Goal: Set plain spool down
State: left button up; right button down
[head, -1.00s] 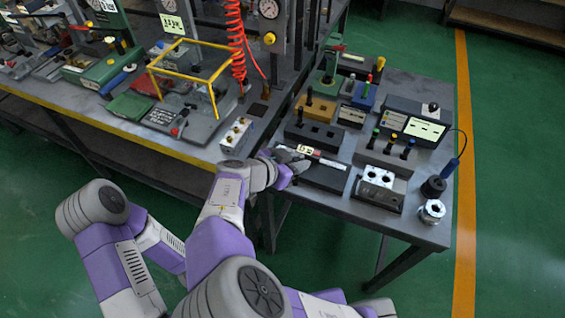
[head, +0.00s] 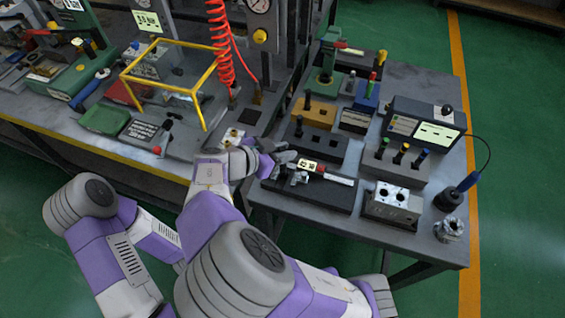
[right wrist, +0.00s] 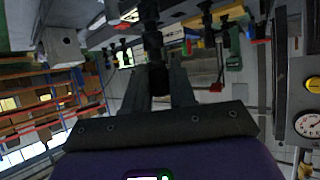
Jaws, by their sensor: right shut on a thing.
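My right gripper (head: 288,163) is over the left end of the dark flat tray (head: 328,194) at the near left part of the side table. In the right wrist view, its two grey fingers (right wrist: 158,82) are shut on a dark ringed spool (right wrist: 152,42), which extends away from the fingertips. In the head view I cannot clearly pick the held spool out from the grey fingers, nor tell whether it touches the tray. My left arm's elbow shows at the lower left, but its gripper is out of view.
A red and white labelled tool (head: 325,171) lies by the tray's far edge. A dark block (head: 330,151) with an upright black peg stands behind. A silver two-hole block (head: 393,205) is to the right. The bench (head: 60,130) with a yellow frame is on the left.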

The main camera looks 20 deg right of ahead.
notch_tip(320, 180, down, 4)
jog(key=shift+f+b, duration=0.25)
jog(key=shift+b, duration=0.5)
jog(key=c, duration=0.9)
grip_release()
jog(key=shift+c, duration=0.2)
jog(key=shift+a+r, duration=0.15)
jog(key=shift+r, duration=0.05)
jog(key=p+v, duration=0.3)
jog(key=v, duration=0.8)
jog(key=shift+s+a, duration=0.2)
jog(key=shift+a, duration=0.05)
